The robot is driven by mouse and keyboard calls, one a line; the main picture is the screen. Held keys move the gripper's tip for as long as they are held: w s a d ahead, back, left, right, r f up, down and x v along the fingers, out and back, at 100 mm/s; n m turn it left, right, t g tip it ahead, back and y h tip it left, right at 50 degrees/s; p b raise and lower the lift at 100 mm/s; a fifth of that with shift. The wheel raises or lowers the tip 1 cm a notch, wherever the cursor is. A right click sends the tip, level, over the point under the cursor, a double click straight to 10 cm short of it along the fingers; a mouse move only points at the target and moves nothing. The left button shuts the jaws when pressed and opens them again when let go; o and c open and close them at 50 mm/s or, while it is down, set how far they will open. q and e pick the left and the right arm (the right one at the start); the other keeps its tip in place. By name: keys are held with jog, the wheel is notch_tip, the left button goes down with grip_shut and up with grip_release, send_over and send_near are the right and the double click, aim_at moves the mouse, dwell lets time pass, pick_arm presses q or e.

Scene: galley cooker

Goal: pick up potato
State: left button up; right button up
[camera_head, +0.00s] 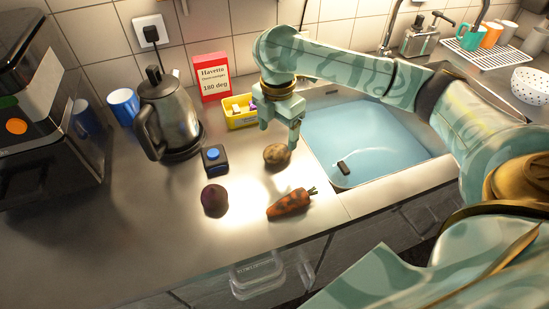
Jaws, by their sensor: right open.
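The potato (276,156) is brown and roundish and lies on the steel counter, just left of the sink. My right gripper (279,146) points down over the potato, with its fingers close to it, one of them at the potato's right side. The gripper is open. I cannot tell whether a finger touches the potato. My left gripper does not show.
A carrot (290,203) and a dark purple round vegetable (214,200) lie nearer the counter's front edge. A black box with a blue button (214,157), a kettle (170,115) and a yellow bin (239,112) stand left and behind. The sink (362,135) is on the right.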

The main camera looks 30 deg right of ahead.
aim_at(278, 148)
notch_tip(278, 148, down, 2)
jog(key=shift+f+b, duration=0.2)
jog(key=shift+b, duration=0.25)
notch_tip(278, 148, down, 5)
jog(key=b, duration=0.3)
jog(key=shift+s+a, duration=0.1)
jog(key=shift+r, duration=0.25)
jog(key=c, duration=1)
